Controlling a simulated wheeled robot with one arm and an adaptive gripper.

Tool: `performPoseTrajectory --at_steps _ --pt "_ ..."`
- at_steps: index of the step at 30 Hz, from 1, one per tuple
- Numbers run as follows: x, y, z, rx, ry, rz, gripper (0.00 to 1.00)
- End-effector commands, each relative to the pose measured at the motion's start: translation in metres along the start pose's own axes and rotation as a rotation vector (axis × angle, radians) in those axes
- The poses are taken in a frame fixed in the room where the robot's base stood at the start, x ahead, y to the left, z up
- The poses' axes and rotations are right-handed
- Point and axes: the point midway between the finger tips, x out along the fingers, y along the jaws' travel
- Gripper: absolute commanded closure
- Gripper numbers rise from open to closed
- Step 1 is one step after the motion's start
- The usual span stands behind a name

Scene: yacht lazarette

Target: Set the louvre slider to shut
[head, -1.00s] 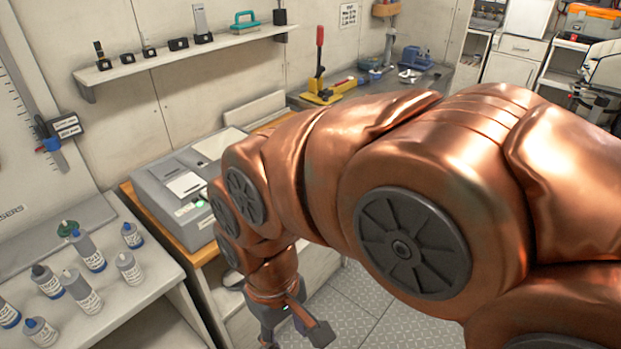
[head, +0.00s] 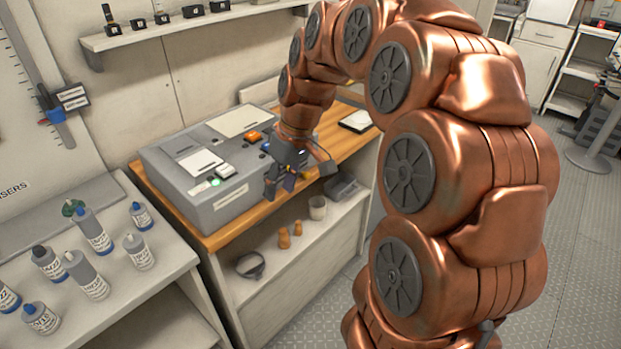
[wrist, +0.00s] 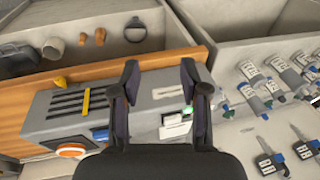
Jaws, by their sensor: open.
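The grey machine box (head: 232,205) stands on a wooden worktop. In the wrist view, its face (wrist: 150,98) carries several dark louvre slots (wrist: 65,103) with an upright yellow slider tab (wrist: 86,101) across them, right of the slots' middle. I cannot read any open or shut marking. In the head view the louvre is hidden behind my arm and gripper. My gripper (head: 280,186) hangs in front of the box's front face, near its right part. In the wrist view my gripper (wrist: 160,72) is open and empty, its fingers to the right of the yellow tab and not touching it.
The box also has an orange button (head: 253,136) and a green-lit button (head: 215,182). A shelf below holds a cup (head: 318,208) and small orange pieces (head: 284,238). Bottles (head: 95,232) stand on the left bench.

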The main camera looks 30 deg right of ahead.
Motion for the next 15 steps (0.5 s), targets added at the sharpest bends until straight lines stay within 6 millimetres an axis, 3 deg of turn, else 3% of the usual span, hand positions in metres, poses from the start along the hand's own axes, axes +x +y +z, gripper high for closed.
performPoseTrajectory --at_steps 1,3,9,15 --pt "0.007 0.023 -0.011 0.0 0.025 -0.005 0.55" --pt "0.009 0.051 -0.025 -0.013 0.061 -0.007 0.55" --pt "0.013 0.134 -0.049 -0.036 0.157 0.011 0.55" --pt "0.015 0.19 -0.054 -0.047 0.213 0.037 0.55"
